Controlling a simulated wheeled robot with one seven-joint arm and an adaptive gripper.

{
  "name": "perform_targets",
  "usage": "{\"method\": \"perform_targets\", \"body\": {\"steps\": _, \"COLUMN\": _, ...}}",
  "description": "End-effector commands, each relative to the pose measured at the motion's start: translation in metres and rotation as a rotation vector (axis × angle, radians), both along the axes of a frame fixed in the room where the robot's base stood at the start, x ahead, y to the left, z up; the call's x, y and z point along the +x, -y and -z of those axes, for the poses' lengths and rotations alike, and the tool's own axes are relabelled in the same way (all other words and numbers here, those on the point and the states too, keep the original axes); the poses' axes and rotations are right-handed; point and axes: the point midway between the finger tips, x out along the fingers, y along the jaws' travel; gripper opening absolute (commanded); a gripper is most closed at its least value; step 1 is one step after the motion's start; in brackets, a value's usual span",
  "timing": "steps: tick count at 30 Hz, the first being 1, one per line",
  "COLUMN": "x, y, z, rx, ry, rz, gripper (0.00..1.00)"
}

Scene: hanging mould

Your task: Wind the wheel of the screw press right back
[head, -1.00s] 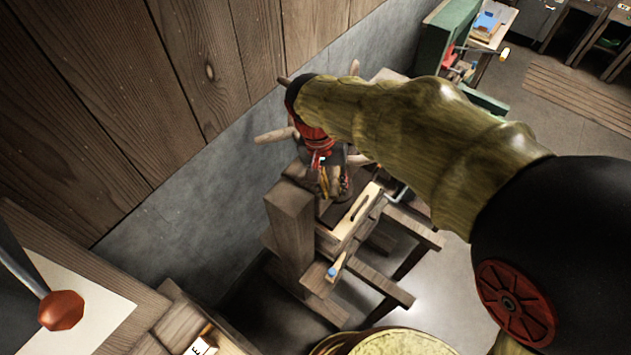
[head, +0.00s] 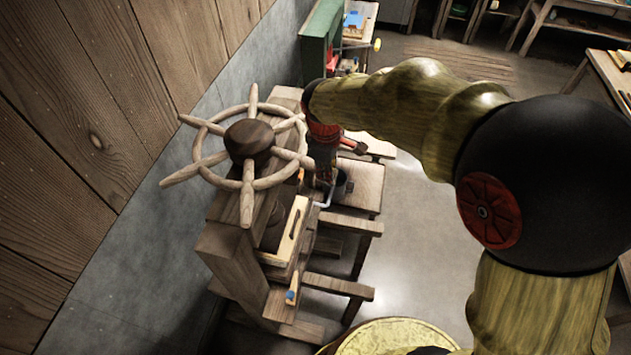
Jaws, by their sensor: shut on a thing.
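The wooden wheel (head: 206,130) of the screw press lies flat at the top of the press, with a dark round hub (head: 249,139) and several spoke handles sticking out past the rim. Below it stands the press's wooden frame (head: 228,256). My gripper (head: 318,172) is at the wheel's right side, pointing down beside the end of a right-hand spoke. It is shut, seemingly on that spoke handle; the arm's red and dark wrist partly hides the fingers and the exact contact.
A plank wall (head: 120,70) with a grey lower part runs close behind the wheel on the left. A stool-like wooden bench (head: 358,187) stands right of the press. A green cabinet (head: 318,45) is beyond. A round yellowish top (head: 390,338) is in front. Floor at right is open.

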Motion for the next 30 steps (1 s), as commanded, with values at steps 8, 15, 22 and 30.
{"method": "perform_targets", "body": {"steps": 8, "x": 0.027, "y": 0.017, "z": 0.011, "rx": -0.007, "ry": -0.023, "rz": -0.146, "gripper": 0.0}}
{"method": "perform_targets", "body": {"steps": 15, "x": 0.039, "y": 0.02, "z": 0.012, "rx": -0.005, "ry": -0.024, "rz": -0.202, "gripper": 0.0}}
{"method": "perform_targets", "body": {"steps": 22, "x": 0.041, "y": 0.021, "z": 0.012, "rx": -0.005, "ry": -0.024, "rz": -0.212, "gripper": 0.0}}
{"method": "perform_targets", "body": {"steps": 30, "x": 0.041, "y": 0.02, "z": 0.012, "rx": -0.005, "ry": -0.024, "rz": -0.212, "gripper": 0.26}}
